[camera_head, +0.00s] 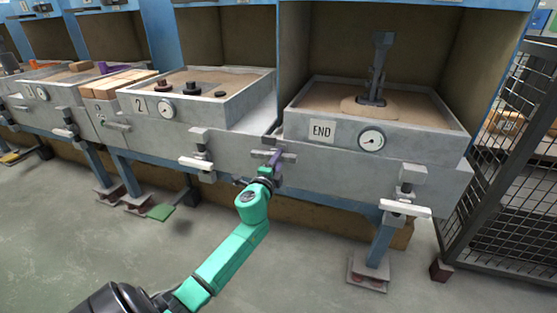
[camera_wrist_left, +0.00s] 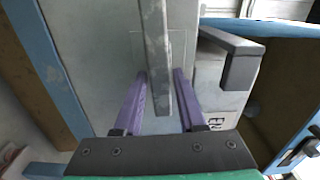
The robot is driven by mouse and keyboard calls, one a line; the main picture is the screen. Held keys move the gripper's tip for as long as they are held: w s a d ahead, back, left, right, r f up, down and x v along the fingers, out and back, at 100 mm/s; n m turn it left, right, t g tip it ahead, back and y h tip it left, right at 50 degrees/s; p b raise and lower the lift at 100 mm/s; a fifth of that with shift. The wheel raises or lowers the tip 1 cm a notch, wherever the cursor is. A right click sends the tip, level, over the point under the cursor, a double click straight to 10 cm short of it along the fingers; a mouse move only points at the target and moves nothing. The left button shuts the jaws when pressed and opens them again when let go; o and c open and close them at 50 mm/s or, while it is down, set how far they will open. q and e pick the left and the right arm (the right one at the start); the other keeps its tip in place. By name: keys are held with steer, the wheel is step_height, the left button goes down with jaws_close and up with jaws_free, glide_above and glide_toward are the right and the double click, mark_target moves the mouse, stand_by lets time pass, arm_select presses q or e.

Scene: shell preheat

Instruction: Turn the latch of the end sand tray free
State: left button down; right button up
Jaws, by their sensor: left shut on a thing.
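The end sand tray (camera_head: 450,145) is a grey box of sand with an END label and a round dial, at the right of the head view. At its left front corner is a grey latch (camera_head: 288,157), partly hidden by my gripper. My left gripper (camera_head: 274,160), on a green arm, has its purple fingers at this latch. A second latch (camera_head: 405,208) with a pale handle sits at the tray's right front. My right gripper is not in view.
Another sand tray (camera_head: 200,115), labelled 2, stands to the left with its own latch (camera_head: 196,163). A grey bracket (camera_wrist_left: 240,60) is close beside the bar in the wrist view. A mesh fence (camera_head: 490,160) stands at the right. The floor in front is clear.

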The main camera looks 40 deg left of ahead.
arm_select(q)
steer(key=shift+d+f+m, duration=0.1)
steer(key=shift+f+m, duration=0.2)
steer(key=shift+m, duration=0.2)
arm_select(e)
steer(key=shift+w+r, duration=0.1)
arm_select(q)
steer(key=c, duration=0.6)
jaws_free()
steer(key=shift+c, duration=0.2)
steer(key=shift+s+r, duration=0.1)
steer(key=v, duration=1.4)
steer(key=shift+s+p, duration=0.25)
steer(key=shift+p, duration=0.15)
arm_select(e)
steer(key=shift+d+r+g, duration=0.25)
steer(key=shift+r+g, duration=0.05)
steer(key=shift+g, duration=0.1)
arm_select(q)
steer(key=shift+d, duration=0.1)
